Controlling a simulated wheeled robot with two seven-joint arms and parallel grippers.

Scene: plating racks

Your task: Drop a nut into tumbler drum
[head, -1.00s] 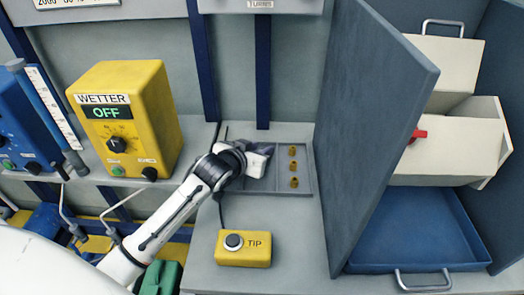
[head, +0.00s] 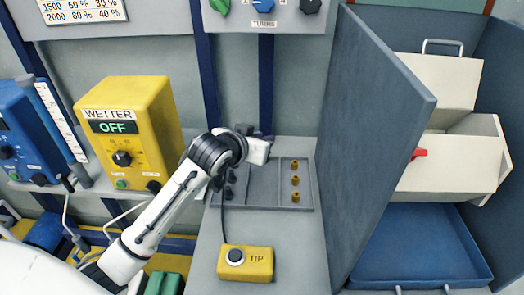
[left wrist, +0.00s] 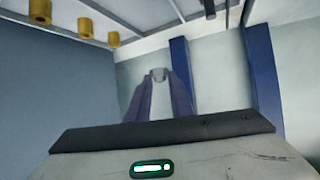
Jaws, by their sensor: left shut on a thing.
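My left gripper (head: 264,134) is raised just beyond the back edge of the grey parts tray (head: 262,196). In the left wrist view its fingers (left wrist: 158,78) are shut on a small grey nut (left wrist: 158,73). The nut is hidden in the head view. Dark nuts (head: 230,177) lie in the tray's left compartment, partly behind my wrist. Brass nuts (head: 295,180) stand in a row in the right compartment, and they also show in the left wrist view (left wrist: 86,28). A cream angular vessel (head: 452,165), which looks like the tumbler drum, is at the right. My right gripper is out of view.
A tall blue-grey partition (head: 375,140) stands between the tray and the cream vessel. A red handle (head: 418,153) is on the vessel, and a blue bin (head: 420,283) lies below. A yellow TIP button box (head: 245,263) and yellow WETTER box (head: 130,130) stand nearby.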

